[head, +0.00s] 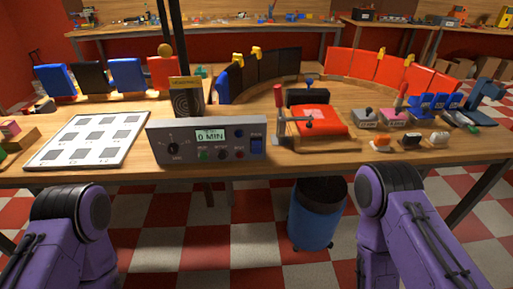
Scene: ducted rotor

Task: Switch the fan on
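A grey control box (207,139) stands near the front edge of the table. Its lit display (219,134) reads 0 MIN. A dial (173,141) is on its left and a blue switch (256,145) on its right. Small round buttons, one green (204,155) and one red (239,154), sit below the display. A dark upright panel with a spiral pattern (187,100) stands behind the box; I cannot tell whether it is the fan. My two purple arms rise from the bottom left and bottom right, apart from the box. Neither gripper shows.
A white board with grey squares (88,139) lies left of the box. A red block in a clamp fixture (318,121) stands to its right. Small labelled blocks (394,116) sit farther right. Curved rows of upright panels stand behind. A blue bin (316,215) is on the checkered floor.

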